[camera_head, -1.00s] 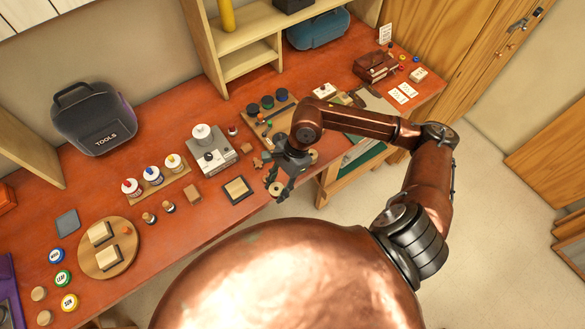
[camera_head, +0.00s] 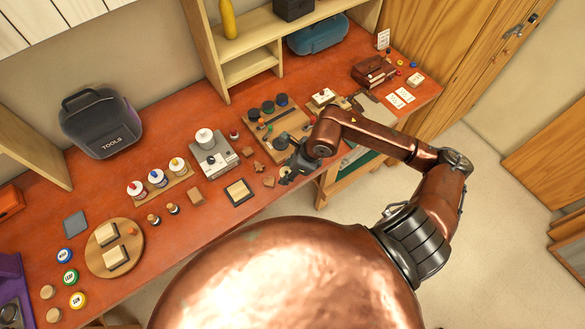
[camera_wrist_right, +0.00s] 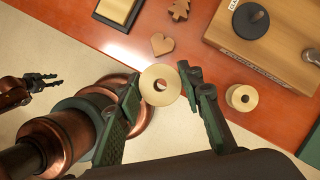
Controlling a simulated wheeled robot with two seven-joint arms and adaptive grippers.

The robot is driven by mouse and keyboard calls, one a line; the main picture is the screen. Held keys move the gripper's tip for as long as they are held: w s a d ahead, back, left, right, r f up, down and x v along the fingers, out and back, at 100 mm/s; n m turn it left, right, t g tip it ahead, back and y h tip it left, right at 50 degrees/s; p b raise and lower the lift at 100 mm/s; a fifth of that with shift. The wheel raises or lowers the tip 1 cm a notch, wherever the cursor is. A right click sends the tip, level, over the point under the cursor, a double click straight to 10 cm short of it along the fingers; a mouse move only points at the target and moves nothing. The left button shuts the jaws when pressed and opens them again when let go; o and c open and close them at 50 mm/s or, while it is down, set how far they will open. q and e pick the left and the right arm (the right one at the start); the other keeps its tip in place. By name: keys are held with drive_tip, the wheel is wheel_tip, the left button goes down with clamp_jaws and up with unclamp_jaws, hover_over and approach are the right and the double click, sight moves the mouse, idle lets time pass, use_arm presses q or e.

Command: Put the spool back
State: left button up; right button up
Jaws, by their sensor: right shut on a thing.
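In the right wrist view, a pale wooden spool (camera_wrist_right: 160,85) with a round hole sits between the fingertips of my right gripper (camera_wrist_right: 160,90), which is shut on it. It is held over the bench's front edge. In the head view my right gripper (camera_head: 285,177) is at the front edge, and the spool is hard to make out there. A second pale spool (camera_wrist_right: 242,97) stands on the bench to the right, apart from the gripper. My left gripper (camera_wrist_right: 42,82) shows small at the left of the wrist view, its fingers apart and empty; it is outside the head view.
A wooden tray (camera_wrist_right: 262,50) holding dark round pieces lies beyond the second spool. A wooden heart (camera_wrist_right: 162,45), a tree cut-out (camera_wrist_right: 180,10) and a dark-framed pad (camera_wrist_right: 120,12) lie near. The red bench (camera_head: 225,220) has bare room between objects. The floor is below its front edge.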

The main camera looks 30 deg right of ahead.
drive_tip(key=w+d+f, duration=0.1)
drive_tip(key=f, duration=0.1)
drive_tip(key=w+d+f, duration=0.1)
drive_tip(key=d+f, duration=0.1)
drive_tip(key=w+d+f+p, duration=0.1)
drive_tip(key=w+f, duration=0.1)
drive_tip(key=shift+d+f, duration=0.1)
drive_tip(key=shift+d, duration=0.1)
wheel_tip(320, 180, down, 3)
drive_tip(key=shift+w+d+r+p, duration=0.1)
drive_tip(key=shift+w+p, duration=0.05)
drive_tip(key=shift+p, duration=0.6)
drive_tip(key=shift+f, duration=0.35)
drive_tip(key=shift+f, duration=0.15)
drive_tip(key=o, duration=0.9)
